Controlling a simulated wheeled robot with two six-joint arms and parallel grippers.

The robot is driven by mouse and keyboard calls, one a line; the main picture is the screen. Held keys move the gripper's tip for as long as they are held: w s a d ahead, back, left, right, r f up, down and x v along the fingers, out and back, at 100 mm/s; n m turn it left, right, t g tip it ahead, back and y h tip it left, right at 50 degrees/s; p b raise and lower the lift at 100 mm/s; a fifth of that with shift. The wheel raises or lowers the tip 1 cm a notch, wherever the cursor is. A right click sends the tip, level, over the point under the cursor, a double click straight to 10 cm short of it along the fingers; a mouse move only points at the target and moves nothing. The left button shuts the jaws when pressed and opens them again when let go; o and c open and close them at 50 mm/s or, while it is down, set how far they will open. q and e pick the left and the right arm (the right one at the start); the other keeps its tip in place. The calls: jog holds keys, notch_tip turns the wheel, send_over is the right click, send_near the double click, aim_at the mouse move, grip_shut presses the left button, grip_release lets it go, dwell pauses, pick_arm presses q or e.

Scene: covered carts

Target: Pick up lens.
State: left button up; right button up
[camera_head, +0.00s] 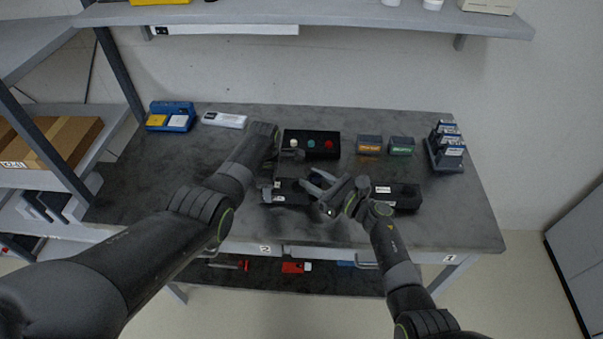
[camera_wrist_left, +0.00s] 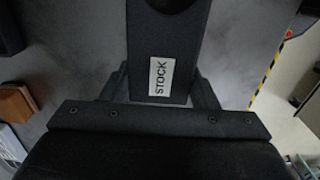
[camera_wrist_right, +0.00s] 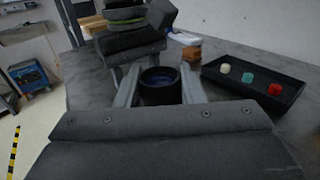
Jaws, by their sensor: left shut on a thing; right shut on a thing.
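The lens (camera_wrist_right: 160,86) is a short black cylinder with a bluish glass inside its rim. In the right wrist view it stands between the two pale fingers of my right gripper (camera_wrist_right: 158,88), which is shut on it. In the head view my right gripper (camera_head: 322,188) is over the middle front of the table, and its fingers mostly hide the lens. My left gripper (camera_head: 272,193) is shut on a dark block (camera_wrist_left: 155,40) with a white STOCK label. This block has a round dark opening at its far end in the left wrist view.
Another dark block (camera_head: 408,197) with a white label lies to the right. Behind is a black tray (camera_head: 312,153) with white, teal and red round pieces. Orange (camera_head: 369,146) and green (camera_head: 401,147) labelled boxes and a rack (camera_head: 445,162) stand back right.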

jog(key=v, duration=1.2)
jog(key=shift+s+d, duration=0.2)
jog(key=shift+d, duration=0.05)
pick_arm(q)
jog(key=o, duration=1.1)
